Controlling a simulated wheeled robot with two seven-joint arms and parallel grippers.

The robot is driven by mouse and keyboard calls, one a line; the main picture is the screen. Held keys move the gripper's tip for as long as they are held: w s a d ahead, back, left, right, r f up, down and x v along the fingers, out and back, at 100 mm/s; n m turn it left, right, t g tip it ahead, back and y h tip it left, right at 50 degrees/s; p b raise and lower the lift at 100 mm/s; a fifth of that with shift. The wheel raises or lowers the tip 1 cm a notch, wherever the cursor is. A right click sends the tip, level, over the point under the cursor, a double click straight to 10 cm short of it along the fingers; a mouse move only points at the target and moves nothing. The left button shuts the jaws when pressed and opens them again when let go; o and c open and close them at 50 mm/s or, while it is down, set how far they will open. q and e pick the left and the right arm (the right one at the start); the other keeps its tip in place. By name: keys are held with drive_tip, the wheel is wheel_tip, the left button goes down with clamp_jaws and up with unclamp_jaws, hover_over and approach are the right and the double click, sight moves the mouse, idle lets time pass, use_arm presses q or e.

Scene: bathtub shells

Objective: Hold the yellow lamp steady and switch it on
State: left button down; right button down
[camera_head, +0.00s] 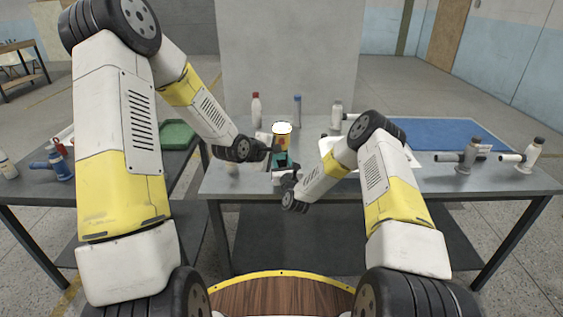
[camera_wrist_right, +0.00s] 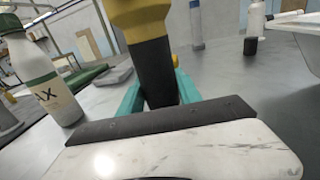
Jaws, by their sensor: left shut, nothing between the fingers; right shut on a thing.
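The yellow lamp (camera_head: 284,142) stands near the middle of the table, with a pale round top. In the right wrist view its yellow body (camera_wrist_right: 140,18) narrows to a black handle (camera_wrist_right: 154,72). My right gripper (camera_head: 281,158) is shut around that handle, with teal fingers on both sides in the right wrist view (camera_wrist_right: 154,92). My left gripper (camera_head: 268,149) is shut and empty, close beside the lamp's left side in the head view. I cannot tell whether it touches the lamp. The lamp's switch is not distinguishable, and I cannot tell whether the lamp is lit.
A white-and-green bottle (camera_wrist_right: 47,85) shows left in the wrist view. A blue mat (camera_head: 440,134) and several bottles are at the right. A green tray (camera_head: 177,134) sits on the left table.

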drive_tip(key=c, duration=0.7)
unclamp_jaws()
drive_tip(key=shift+c, duration=0.2)
drive_tip(key=shift+s, duration=0.1)
